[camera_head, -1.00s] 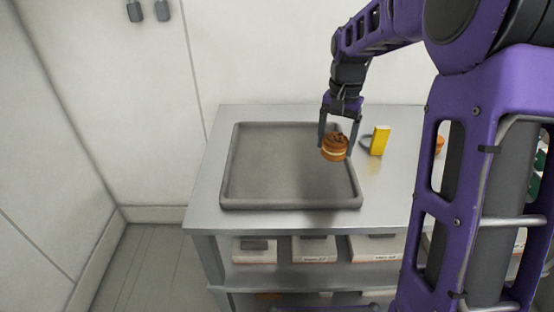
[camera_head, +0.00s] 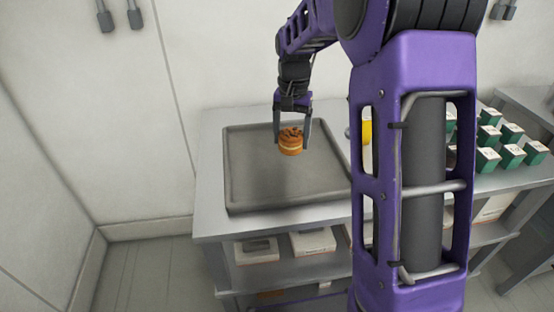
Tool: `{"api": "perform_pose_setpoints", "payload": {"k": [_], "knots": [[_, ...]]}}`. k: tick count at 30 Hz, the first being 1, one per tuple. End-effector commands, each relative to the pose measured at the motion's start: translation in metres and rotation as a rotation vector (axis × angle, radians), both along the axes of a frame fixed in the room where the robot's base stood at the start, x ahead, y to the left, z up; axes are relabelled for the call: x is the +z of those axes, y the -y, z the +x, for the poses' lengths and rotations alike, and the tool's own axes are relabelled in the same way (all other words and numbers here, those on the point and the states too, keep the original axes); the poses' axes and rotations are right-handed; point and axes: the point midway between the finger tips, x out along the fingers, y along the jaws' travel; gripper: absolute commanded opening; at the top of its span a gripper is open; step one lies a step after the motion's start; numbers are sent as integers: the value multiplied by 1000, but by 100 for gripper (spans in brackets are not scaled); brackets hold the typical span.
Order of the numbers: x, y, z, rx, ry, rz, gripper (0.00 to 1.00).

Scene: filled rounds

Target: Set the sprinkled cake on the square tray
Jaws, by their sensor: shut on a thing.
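The cake (camera_head: 291,142) is small, round and orange-brown, with a pale band around its middle and darker bits on top. My gripper (camera_head: 292,140) is shut on it, with one finger at each side. The cake appears to be above the square tray (camera_head: 250,182), right of the tray's middle and toward its back. A soft shadow lies on the tray below it. The tray is grey with a raised rim and is otherwise empty. It lies flat on the metal table (camera_head: 209,192).
A yellow thing (camera_head: 367,130) stands right of the tray, partly hidden by my arm. Several green and white boxes (camera_head: 488,158) stand in rows at the right. White boxes (camera_head: 313,241) lie on the shelf below. White cupboard doors (camera_head: 85,75) rise behind.

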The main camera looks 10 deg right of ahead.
Motion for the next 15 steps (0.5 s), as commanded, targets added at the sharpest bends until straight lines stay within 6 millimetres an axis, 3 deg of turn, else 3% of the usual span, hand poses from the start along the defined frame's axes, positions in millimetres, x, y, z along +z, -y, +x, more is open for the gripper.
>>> {"api": "perform_pose_setpoints", "payload": {"k": [9,15], "knots": [[-49,0,0,-1,-3,0,52],[-66,0,0,-1,-1,0,52]]}}
